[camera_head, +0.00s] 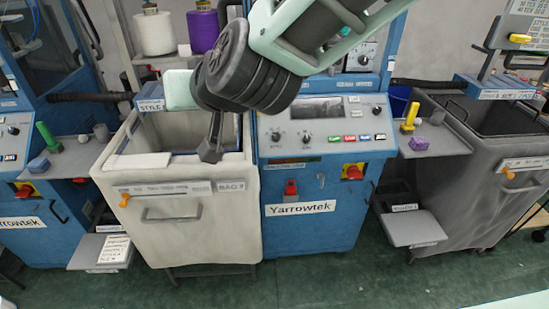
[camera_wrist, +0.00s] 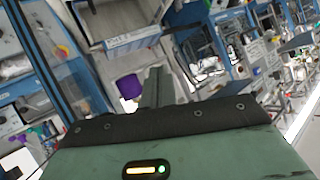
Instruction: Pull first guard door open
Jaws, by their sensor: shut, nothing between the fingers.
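My gripper (camera_head: 211,150) is shut and empty. In the head view it hangs from the upper middle, in front of the blue Yarrowtek machine (camera_head: 310,215) and over the right part of the pale bag bin. In the wrist view its closed fingers (camera_wrist: 153,88) point away from the camera. A blue-framed machine guard with a clear panel (camera_head: 55,45) shows at the upper left of the head view. Blue frame bars also show at the left of the wrist view (camera_wrist: 36,50). My arm covers the upper part of the middle machine, so its guard door and handle are mostly hidden.
The pale bin (camera_head: 190,230) stands left of the control panel (camera_head: 325,130). A grey bin (camera_head: 490,165) stands at the right. Small shelves (camera_head: 433,142) jut out between machines. White (camera_head: 153,33) and purple (camera_head: 203,31) yarn cones stand behind. Green floor in front is clear.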

